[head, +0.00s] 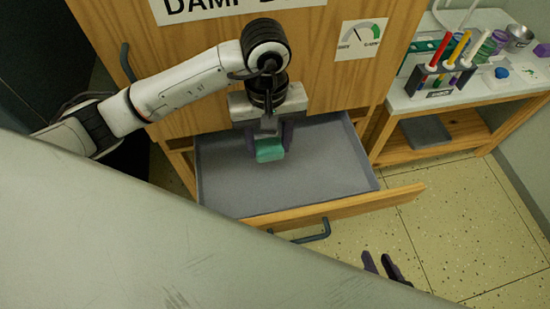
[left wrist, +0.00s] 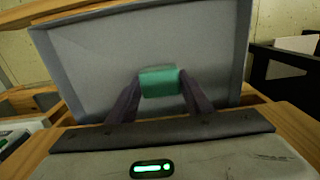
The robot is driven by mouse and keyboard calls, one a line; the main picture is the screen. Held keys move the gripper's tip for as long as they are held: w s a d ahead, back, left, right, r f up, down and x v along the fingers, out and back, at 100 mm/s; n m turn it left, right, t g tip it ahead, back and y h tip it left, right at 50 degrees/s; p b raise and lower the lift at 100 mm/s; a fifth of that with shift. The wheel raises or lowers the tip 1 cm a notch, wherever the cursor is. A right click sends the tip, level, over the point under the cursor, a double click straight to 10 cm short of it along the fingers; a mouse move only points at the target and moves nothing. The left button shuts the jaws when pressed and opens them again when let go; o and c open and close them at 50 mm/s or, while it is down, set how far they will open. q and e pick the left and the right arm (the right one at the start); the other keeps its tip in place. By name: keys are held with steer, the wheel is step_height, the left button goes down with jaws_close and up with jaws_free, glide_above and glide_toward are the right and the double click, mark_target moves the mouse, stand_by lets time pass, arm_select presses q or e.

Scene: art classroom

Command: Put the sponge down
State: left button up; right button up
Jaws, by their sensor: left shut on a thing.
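The sponge (head: 269,150) is a small green block. My left gripper (head: 270,140) is shut on it, over the open drawer (head: 230,190) of the wooden cabinet. In the left wrist view the sponge (left wrist: 160,82) sits between the two dark fingers, with the drawer's grey inside (left wrist: 90,70) behind it. I cannot tell whether the sponge touches the drawer floor. The drawer looks otherwise empty. My right gripper (head: 382,268) shows only as two dark fingertips, apart, low in the head view; nothing shows between them.
The wooden cabinet (head: 190,135) with a "DAMP" label and a dial sign (head: 360,38) stands behind the drawer. A drawer handle (head: 312,234) sticks out in front. A side table (head: 490,85) at right holds a rack of coloured markers (head: 440,78). Bare drawer floor surrounds the sponge.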

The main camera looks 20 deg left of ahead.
arm_select(q)
glide_above(270, 170)
step_height(270, 170, down, 4)
steer(key=shift+f, duration=0.15)
steer(key=shift+f+b, duration=0.5)
steer(key=shift+f, duration=1)
arm_select(e)
steer(key=shift+a+f, duration=0.1)
steer(key=shift+f, duration=0.05)
arm_select(q)
steer(key=shift+f, duration=0.2)
steer(key=o, duration=1)
steer(key=shift+r, duration=0.1)
